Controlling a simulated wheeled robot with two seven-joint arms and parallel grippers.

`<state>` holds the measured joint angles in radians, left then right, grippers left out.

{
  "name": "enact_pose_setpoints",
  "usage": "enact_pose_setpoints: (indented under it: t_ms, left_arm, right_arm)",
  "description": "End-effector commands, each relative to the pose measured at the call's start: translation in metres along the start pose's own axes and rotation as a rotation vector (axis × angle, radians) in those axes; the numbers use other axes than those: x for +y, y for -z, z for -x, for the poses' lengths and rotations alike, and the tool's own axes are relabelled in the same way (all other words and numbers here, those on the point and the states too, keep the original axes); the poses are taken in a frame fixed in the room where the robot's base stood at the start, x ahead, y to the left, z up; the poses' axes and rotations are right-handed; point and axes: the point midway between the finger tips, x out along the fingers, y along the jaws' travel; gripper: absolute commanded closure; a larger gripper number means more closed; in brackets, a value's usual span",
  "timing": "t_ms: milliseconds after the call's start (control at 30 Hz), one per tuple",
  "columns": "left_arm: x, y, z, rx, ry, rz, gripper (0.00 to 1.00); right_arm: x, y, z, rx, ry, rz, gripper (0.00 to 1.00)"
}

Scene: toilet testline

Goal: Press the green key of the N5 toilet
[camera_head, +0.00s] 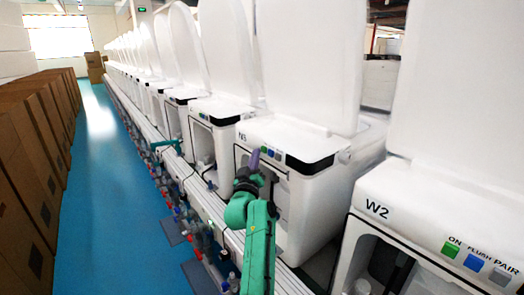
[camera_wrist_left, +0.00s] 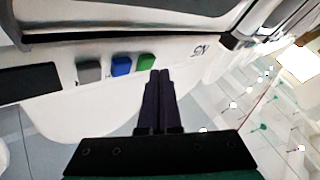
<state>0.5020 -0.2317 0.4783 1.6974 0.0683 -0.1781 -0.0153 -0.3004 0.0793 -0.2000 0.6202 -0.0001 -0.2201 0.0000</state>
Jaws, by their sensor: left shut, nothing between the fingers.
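The N5 toilet (camera_head: 305,143) is a white unit in the middle of the head view, with its label at the left of its front panel. In the left wrist view its green key (camera_wrist_left: 145,61) sits in a row with a blue key (camera_wrist_left: 121,65) and a grey key (camera_wrist_left: 89,72). My left gripper (camera_head: 255,156) is shut and empty, its dark fingers pointing at the panel. In the left wrist view the fingertips (camera_wrist_left: 160,73) are just beside and below the green key, towards the label. I cannot tell whether they touch the panel. In the head view the fingers largely hide the green key.
The W2 toilet (camera_head: 430,205) stands close on the right with its own green, blue and grey keys. More white toilets (camera_head: 212,110) line up beyond N5. Cardboard boxes (camera_head: 35,150) stand at the left. The blue floor aisle (camera_head: 110,180) is clear.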

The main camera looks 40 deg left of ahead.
Motion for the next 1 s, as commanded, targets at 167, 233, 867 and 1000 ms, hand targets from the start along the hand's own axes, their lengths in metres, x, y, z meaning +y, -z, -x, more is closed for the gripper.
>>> enact_pose_setpoints:
  t_ms: [167,233,867,1000]
  left_arm:
    - [0.0032,-0.0022,-0.004,0.0,0.0,0.0,1.0]
    - [0.003,-0.0023,-0.0038,0.0,0.0,0.0,1.0]
    - [0.0057,-0.0052,-0.0076,0.0,0.0,0.001,1.0]
    - [0.0053,-0.0048,-0.0071,0.0,0.0,0.0,1.0]
  right_arm:
    - [0.0003,0.0002,0.0026,0.0,0.0,0.0,0.5]
    - [0.0004,0.0002,0.0023,0.0,-0.001,0.001,0.5]
    - [0.0008,0.0003,0.0036,0.0,-0.001,0.001,0.5]
    - [0.0009,0.0003,0.004,0.0,-0.001,0.0,0.5]
